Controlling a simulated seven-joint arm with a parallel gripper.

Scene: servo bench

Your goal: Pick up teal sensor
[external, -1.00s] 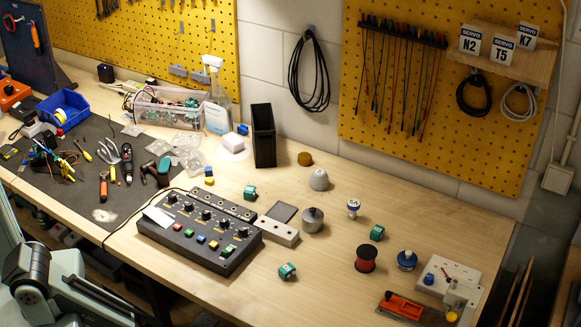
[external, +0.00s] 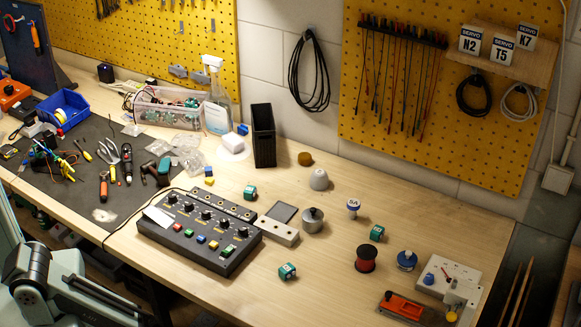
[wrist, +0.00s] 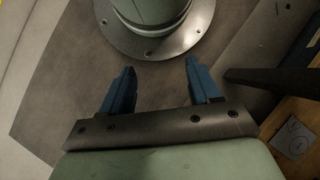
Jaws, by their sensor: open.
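Three small teal blocks with pale labels, which look like sensors, lie apart on the wooden bench in the external view. One teal sensor (external: 249,192) is behind the black control box, another teal sensor (external: 288,271) is near the front edge, and a third teal sensor (external: 377,233) is to the right. Their labels are too small to read. My gripper (wrist: 160,68) shows in the wrist view with its two blue fingers wide apart and nothing between them. It is away from the sensors; none shows in the wrist view.
The black control box (external: 200,232) stands at the bench's middle front. A round metal flange (wrist: 160,42) lies beyond my fingers. Bare wood surrounds the front sensor.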

